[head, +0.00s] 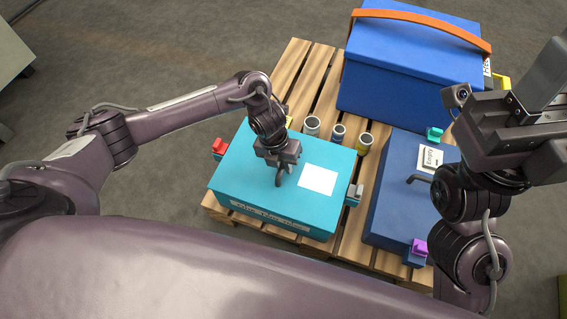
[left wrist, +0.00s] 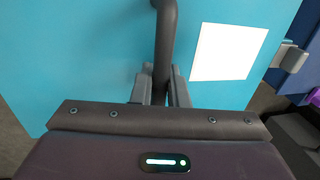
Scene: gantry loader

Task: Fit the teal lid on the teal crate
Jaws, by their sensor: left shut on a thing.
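The teal lid (head: 247,160) has a white square label and a dark bar handle (head: 279,181). It lies over the teal crate (head: 225,204), and I cannot tell whether a gap is left between them. My left gripper (head: 282,165) is shut on the handle from above. In the left wrist view the handle (left wrist: 166,45) runs between the fingers, with the teal surface (left wrist: 90,60) below. The crate has a red latch (head: 219,147) at its left end and a grey latch (head: 354,194) at its right. My right gripper (head: 530,90) is raised at the right; its fingertips are unclear.
The crate stands on a wooden pallet (head: 294,62). Several small cans (head: 312,125) stand behind it. A dark blue crate (head: 390,208) with a handled lid is close on the right. A large blue box (head: 410,65) with an orange strap stands behind. Floor is clear at the left.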

